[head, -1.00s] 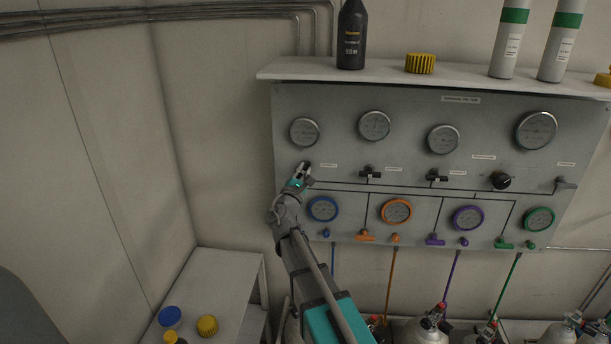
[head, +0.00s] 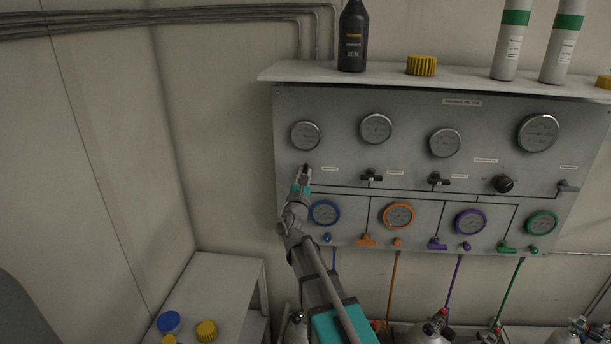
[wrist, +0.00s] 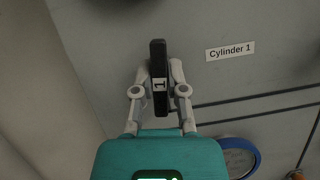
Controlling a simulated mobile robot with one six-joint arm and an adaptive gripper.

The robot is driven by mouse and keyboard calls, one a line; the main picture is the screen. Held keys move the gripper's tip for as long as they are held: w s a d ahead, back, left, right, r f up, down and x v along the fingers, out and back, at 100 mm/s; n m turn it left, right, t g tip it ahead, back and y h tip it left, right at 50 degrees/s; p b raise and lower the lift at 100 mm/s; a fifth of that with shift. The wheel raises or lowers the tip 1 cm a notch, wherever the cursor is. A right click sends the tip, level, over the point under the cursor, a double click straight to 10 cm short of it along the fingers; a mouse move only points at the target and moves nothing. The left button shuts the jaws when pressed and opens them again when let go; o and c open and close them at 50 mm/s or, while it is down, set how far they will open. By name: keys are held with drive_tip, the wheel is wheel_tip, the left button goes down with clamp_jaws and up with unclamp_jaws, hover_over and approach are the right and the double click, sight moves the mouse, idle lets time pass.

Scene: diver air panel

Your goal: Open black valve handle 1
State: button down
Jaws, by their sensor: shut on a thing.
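Black valve handle 1 (wrist: 159,62) stands on the grey panel (head: 420,108), left of the "Cylinder 1" label (wrist: 230,50). In the head view my gripper (head: 304,174) covers most of the handle, and only a small dark end (head: 306,167) shows above the fingers.
Two more black handles (head: 371,176) (head: 438,180) and a black knob (head: 503,184) sit to the right. Gauges are above, and coloured gauges and valves below. A dark bottle (head: 353,38) stands on the shelf above. A side table (head: 225,275) is at the lower left.

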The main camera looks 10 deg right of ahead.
drive_tip(key=c, duration=0.7)
unclamp_jaws()
